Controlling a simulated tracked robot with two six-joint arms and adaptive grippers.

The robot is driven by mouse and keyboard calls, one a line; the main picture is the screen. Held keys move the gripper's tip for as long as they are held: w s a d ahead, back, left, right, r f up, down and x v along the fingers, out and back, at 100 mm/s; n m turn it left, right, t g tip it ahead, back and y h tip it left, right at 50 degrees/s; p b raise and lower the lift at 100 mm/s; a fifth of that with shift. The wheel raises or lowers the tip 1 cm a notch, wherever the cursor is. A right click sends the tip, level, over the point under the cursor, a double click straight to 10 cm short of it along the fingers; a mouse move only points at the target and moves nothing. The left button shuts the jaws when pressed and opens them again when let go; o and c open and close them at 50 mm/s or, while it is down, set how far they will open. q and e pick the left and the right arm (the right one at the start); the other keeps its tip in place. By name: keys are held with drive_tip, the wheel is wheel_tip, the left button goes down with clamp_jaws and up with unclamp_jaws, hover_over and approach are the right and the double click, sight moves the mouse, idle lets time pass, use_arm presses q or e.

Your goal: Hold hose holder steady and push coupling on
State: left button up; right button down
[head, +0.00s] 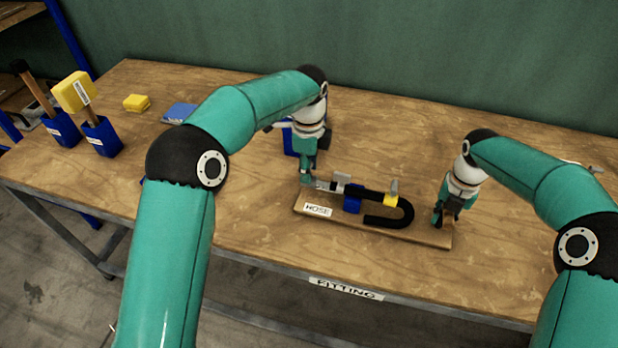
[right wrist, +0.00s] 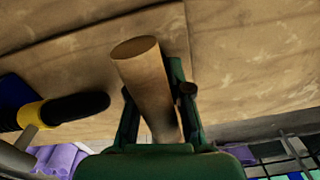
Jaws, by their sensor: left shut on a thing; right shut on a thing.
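The hose holder is a wooden board (head: 425,236) with a HOSE label, a blue block (head: 352,203) and a wooden peg at its right end. A black hose (head: 408,212) with a yellow band lies on it in a U-bend; its end also shows in the right wrist view (right wrist: 75,108). My right gripper (head: 441,221) is shut on the wooden peg (right wrist: 147,80), with a finger on each side. My left gripper (head: 307,181) is shut on the metal coupling (head: 326,186) at the hose's left end. I cannot tell how far the coupling sits on the hose.
A blue holder (head: 290,140) stands behind my left gripper. A blue box (head: 180,113), a yellow block (head: 137,103) and blue holders with mallets (head: 103,138) are at the left. The table's front edge carries a FITTING label (head: 345,289). The table's back middle is clear.

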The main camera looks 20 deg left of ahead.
use_arm(q)
clamp_jaws()
drive_tip(key=shift+d, duration=1.9)
use_arm(e)
drive_tip(key=shift+a, duration=0.1)
use_arm(q)
drive_tip(key=o, duration=1)
unclamp_jaws()
drive_tip(key=shift+o, duration=0.2)
drive_tip(key=shift+a, duration=0.1)
wheel_tip(320, 180, up, 12)
